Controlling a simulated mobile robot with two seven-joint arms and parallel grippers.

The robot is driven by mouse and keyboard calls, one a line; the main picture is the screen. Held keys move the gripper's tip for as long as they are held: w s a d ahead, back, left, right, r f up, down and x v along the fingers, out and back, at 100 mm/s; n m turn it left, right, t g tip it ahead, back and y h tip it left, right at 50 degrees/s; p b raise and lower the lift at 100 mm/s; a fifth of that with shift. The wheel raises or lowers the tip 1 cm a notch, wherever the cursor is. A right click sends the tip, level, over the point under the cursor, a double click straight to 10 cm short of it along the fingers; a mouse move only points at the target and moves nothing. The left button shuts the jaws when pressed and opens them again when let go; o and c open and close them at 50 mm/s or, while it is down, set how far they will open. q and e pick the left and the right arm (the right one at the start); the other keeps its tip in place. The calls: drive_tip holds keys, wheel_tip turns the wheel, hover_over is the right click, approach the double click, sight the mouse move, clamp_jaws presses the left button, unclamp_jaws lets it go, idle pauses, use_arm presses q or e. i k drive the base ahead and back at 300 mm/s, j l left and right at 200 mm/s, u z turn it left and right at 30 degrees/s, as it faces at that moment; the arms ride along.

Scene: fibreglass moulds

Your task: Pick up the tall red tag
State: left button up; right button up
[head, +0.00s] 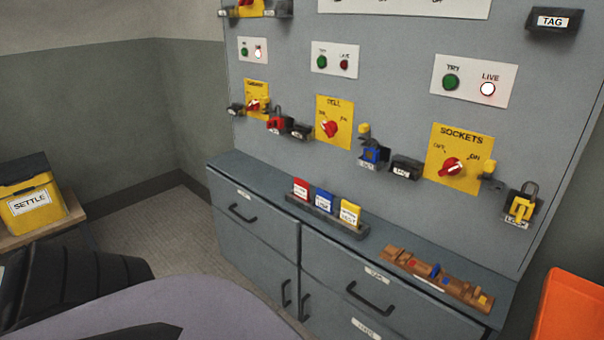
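A red tag (301,188) with a white label stands upright at the left end of a dark tag rack (325,215). The rack lies on top of the grey cabinet (255,172), against the grey panel. A blue tag (324,201) and a yellow tag (349,213) stand to its right in the same rack. The lower ends of the tags are hidden in the rack. Neither of my grippers can be made out; only dark and lilac-grey parts, likely mine, show at the bottom left.
A wooden rack (436,276) with small coloured pieces lies farther right on the cabinet. The panel above carries yellow switch plates (459,155), padlocks (521,206) and lamps. A yellow SETTLE box (31,201) stands at left; an orange object (572,305) is at lower right.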

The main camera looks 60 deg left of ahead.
sight(301, 187)
drive_tip(key=u, duration=1.75)
